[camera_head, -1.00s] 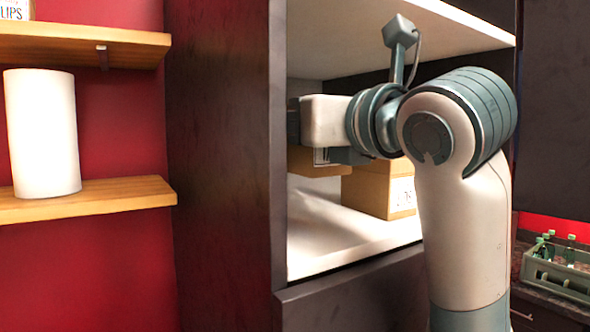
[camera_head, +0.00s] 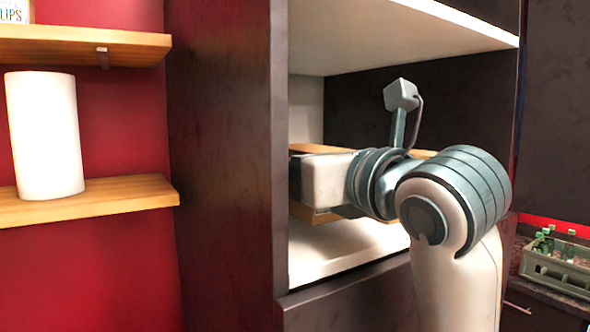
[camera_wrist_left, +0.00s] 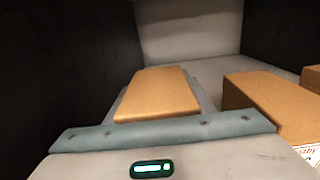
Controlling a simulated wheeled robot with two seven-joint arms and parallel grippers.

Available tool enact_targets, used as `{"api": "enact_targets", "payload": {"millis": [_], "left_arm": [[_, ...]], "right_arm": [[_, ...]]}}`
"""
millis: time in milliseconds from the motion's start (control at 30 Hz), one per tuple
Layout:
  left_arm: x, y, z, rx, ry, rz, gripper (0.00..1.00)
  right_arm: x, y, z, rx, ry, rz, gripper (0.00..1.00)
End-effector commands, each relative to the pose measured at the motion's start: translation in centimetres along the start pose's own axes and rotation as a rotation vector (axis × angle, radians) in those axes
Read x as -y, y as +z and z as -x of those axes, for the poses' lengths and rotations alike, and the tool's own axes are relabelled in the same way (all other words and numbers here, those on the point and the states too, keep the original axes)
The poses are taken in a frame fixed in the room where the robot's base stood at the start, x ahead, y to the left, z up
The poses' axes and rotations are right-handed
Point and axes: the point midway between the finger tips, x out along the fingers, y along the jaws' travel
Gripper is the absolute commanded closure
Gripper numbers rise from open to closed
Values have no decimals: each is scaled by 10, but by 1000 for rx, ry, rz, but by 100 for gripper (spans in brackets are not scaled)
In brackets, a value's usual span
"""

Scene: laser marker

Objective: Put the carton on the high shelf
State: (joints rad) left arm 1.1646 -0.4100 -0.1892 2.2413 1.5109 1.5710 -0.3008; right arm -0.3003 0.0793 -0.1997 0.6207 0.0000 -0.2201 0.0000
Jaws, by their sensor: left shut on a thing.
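The carton (camera_head: 320,216) is a light brown box, mostly hidden in the head view behind my left gripper (camera_head: 322,180). Its top edge (camera_head: 320,149) shows above the gripper and its lower part below. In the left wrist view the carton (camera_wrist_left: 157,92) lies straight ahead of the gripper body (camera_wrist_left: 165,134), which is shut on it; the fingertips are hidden. The carton is inside the dark cabinet, low over the white shelf (camera_head: 335,247). I cannot tell whether it touches the shelf. My right gripper is not in view.
Another brown carton (camera_wrist_left: 268,100) stands to the right in the left wrist view, with part of one more (camera_wrist_left: 312,78) beyond it. The cabinet's dark left wall (camera_head: 222,150) is close, and a white board (camera_head: 390,38) is above. A bottle crate (camera_head: 560,268) stands at right.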

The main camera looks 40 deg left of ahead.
Motion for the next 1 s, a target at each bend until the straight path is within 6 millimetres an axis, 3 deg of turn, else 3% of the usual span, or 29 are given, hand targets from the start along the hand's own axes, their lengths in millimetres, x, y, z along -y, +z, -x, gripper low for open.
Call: {"api": "enact_targets", "payload": {"millis": [233,667,700,767,1000], "left_arm": [[0,-17,0,0,-1,-1,80],[0,-22,0,1,0,0,80],[0,-22,0,0,0,0,49],[0,-21,0,0,0,0,35],[0,-21,0,0,0,0,33]], "right_arm": [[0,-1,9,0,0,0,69],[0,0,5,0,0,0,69],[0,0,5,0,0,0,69],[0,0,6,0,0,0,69],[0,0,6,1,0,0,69]]}}
